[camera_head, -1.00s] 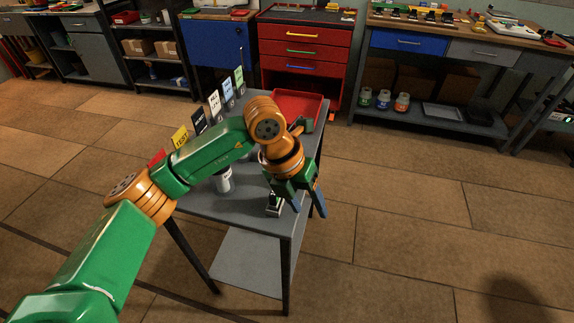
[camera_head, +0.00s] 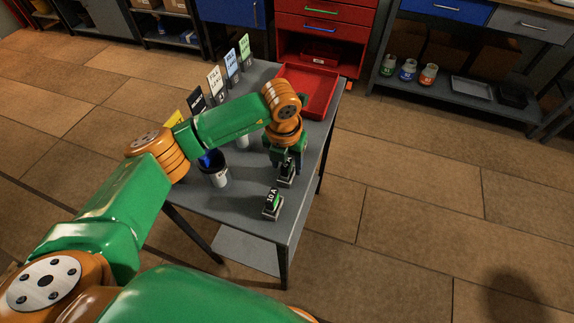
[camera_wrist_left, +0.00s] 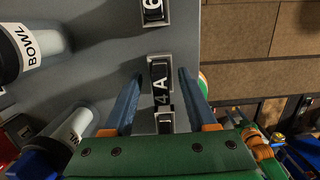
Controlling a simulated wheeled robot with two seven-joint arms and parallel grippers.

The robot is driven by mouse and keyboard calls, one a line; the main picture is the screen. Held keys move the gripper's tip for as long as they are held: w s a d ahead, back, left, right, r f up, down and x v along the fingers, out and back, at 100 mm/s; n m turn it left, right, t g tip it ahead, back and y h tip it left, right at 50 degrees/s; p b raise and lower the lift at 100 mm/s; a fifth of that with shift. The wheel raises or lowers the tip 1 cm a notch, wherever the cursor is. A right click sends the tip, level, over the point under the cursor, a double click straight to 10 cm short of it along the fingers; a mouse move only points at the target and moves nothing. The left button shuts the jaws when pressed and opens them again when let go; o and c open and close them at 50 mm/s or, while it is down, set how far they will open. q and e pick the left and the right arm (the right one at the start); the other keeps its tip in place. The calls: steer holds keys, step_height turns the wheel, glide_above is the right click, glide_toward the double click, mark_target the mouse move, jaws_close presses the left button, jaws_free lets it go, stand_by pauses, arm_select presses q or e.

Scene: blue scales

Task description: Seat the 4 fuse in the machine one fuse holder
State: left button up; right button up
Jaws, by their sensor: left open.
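The 4 A fuse (camera_wrist_left: 160,86) is dark with white lettering and sits in a grey holder near the table's right side. It also shows in the head view (camera_head: 287,178), partly hidden by my gripper. My left gripper (camera_wrist_left: 160,75) is open, with one blue finger on each side of this fuse; I cannot tell whether they touch it. In the head view my left gripper (camera_head: 287,164) is directly over it. A 10 A fuse (camera_head: 272,204) stands in a similar grey holder nearer the front edge. I cannot tell which holder is machine one's. My right gripper is not in view.
A red tray (camera_head: 318,83) lies at the table's back right. Signs, including a white one (camera_head: 215,82), line the left side. The front left tabletop is clear.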

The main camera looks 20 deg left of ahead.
arm_select(q)
steer(key=shift+s+r, duration=0.15)
steer(key=shift+s, duration=0.05)
jaws_close()
steer(key=shift+w, duration=0.1)
